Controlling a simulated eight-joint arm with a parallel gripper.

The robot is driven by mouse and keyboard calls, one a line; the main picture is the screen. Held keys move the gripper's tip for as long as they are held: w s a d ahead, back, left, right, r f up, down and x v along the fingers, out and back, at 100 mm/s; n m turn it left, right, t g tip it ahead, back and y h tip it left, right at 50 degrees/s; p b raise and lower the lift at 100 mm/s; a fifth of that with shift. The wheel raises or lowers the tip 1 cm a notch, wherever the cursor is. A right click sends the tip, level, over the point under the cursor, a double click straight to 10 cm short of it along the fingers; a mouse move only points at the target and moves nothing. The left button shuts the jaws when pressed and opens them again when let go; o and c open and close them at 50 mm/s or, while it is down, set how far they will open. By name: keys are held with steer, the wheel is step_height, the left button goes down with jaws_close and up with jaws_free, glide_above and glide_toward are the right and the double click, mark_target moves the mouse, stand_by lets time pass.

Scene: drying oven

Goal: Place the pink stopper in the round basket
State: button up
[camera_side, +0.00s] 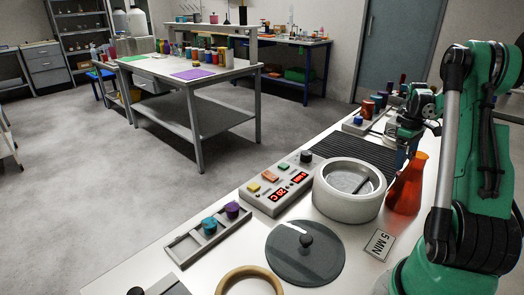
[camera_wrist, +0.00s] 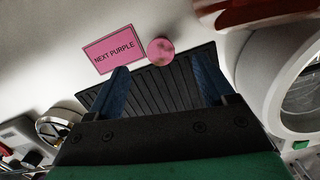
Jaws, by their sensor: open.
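The pink stopper (camera_wrist: 160,51) shows in the wrist view as a round pink top at the edge of a black ribbed mat. It is not visible in the side view. My gripper (camera_wrist: 158,66) is open, with its two blue fingers apart and nothing between them; the stopper appears beyond and between the fingertips. In the side view my gripper (camera_side: 404,155) is over the right end of the ribbed mat, partly behind the orange flask. A round white vessel (camera_side: 348,205) with a grey interior stands open; its rim shows in the wrist view (camera_wrist: 255,80). I cannot tell whether it holds the basket.
An orange flask (camera_side: 407,188) stands close to my gripper. A dark lid (camera_side: 305,252), a control box (camera_side: 276,188), a rack (camera_side: 182,250) with coloured stoppers and a "5 MIN" card (camera_side: 379,244) are on the bench.

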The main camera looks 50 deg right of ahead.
steer(key=shift+s+a+f, duration=0.1)
steer(key=shift+f, duration=1.1)
steer(key=shift+s+f, duration=0.1)
steer(key=shift+f, duration=1.05)
jaws_close()
